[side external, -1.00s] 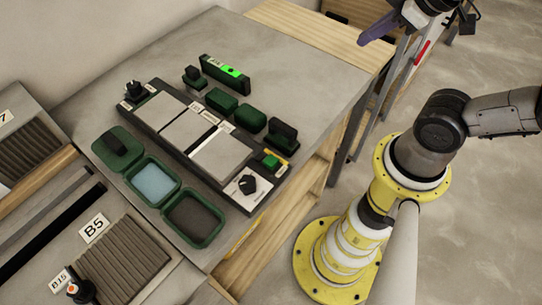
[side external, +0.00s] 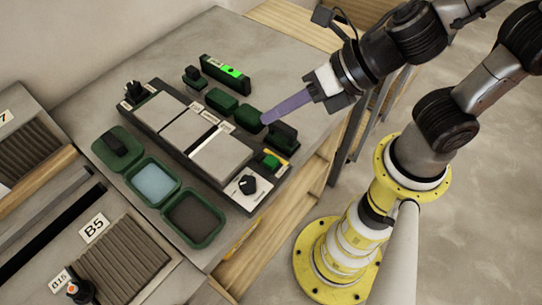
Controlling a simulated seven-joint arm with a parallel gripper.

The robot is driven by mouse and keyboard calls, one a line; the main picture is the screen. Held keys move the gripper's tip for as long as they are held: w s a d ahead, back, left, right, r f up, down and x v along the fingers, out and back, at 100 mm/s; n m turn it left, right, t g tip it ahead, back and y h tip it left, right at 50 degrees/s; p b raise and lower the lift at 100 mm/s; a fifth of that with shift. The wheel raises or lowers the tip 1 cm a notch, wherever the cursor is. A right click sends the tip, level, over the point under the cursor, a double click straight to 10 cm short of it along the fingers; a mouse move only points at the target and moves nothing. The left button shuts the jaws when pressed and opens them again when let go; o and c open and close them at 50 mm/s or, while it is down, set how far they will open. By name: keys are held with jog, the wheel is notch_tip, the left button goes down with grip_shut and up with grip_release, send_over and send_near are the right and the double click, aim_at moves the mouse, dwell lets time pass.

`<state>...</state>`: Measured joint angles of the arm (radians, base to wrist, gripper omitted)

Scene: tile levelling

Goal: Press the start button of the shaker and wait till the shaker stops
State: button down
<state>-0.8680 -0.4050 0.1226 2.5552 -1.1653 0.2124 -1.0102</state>
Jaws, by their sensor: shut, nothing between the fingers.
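The dark device that I take for the shaker (side external: 180,149) lies on the grey bench and carries three pale grey tiles (side external: 221,155). At its right end are a green button (side external: 271,160) on a block with a yellow edge, which I take for the start button, and a black knob (side external: 248,184) on a white plate. My gripper (side external: 267,117) has long purple fingers, shut and empty. They point left and down, with the tips up and behind the green button in the picture, apart from it. How high they are is hard to tell.
A dark green holder (side external: 283,134) stands close below the fingers, with green blocks (side external: 221,100) to its left. A level with a bright green window (side external: 232,71) stands behind. Green trays (side external: 194,219) lie in front. The bench's back right is clear.

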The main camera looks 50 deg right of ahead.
jog(key=shift+s+a, duration=0.3)
jog(key=shift+a, duration=0.05)
jog(key=shift+f, duration=0.2)
send_near(264, 161)
jog(key=shift+w+a+r+x, duration=0.1)
jog(key=shift+w+r+x, duration=0.05)
jog(key=shift+x, duration=0.75)
jog(key=shift+w+a+r+x, duration=0.1)
jog(key=shift+r+x, duration=0.05)
jog(key=shift+x, duration=0.7)
jog(key=shift+w+r+x, duration=0.15)
jog(key=shift+x, duration=0.75)
jog(key=shift+f, duration=0.1)
dwell(0.5)
jog(key=shift+f, duration=0.3)
jog(key=shift+f, duration=0.55)
dwell(0.8)
jog(key=shift+r, duration=0.95)
